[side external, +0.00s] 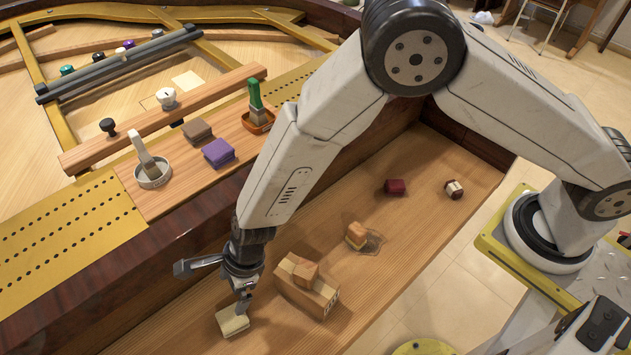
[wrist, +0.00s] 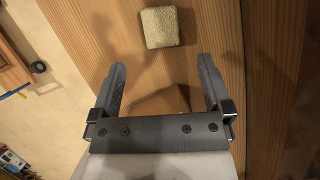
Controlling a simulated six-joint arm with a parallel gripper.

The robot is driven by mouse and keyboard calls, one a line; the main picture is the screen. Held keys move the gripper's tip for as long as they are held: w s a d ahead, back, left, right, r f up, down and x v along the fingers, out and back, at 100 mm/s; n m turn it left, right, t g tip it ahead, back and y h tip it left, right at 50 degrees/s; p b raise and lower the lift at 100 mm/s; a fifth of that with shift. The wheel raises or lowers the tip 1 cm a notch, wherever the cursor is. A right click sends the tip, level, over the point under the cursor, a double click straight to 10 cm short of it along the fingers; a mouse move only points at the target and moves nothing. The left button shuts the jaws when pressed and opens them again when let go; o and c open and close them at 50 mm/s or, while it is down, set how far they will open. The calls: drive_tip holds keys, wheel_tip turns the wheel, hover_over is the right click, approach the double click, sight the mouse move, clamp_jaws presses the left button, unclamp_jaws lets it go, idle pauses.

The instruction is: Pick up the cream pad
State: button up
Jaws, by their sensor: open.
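The cream pad (side external: 232,325) is a small pale block lying on the wooden key shelf at the lower middle of the side view. In the wrist view the cream pad (wrist: 160,27) is at the top, ahead of the fingertips and roughly centred between their lines. My gripper (side external: 243,302) points down just above the pad's far edge in the side view; whether it touches cannot be told. In the wrist view my gripper (wrist: 162,66) is open, its two dark fingers well apart, with no pad between them.
A wooden block with a smaller one on top (side external: 306,283) stands close right of my gripper. A yellow-and-brown block (side external: 356,236), a dark red block (side external: 395,187) and a striped block (side external: 454,189) lie farther along the shelf. A dark piano wall (side external: 190,240) rises behind the gripper.

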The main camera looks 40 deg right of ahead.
approach(231, 317)
wheel_tip(231, 317, down, 2)
drive_tip(key=shift+w+a+f, duration=0.15)
drive_tip(key=shift+w+a, duration=0.05)
drive_tip(key=shift+a, duration=0.15)
drive_tip(key=shift+x, duration=1.3)
drive_tip(key=shift+a+f, duration=0.1)
drive_tip(key=shift+x, duration=2.45)
drive_tip(key=shift+s, duration=0.1)
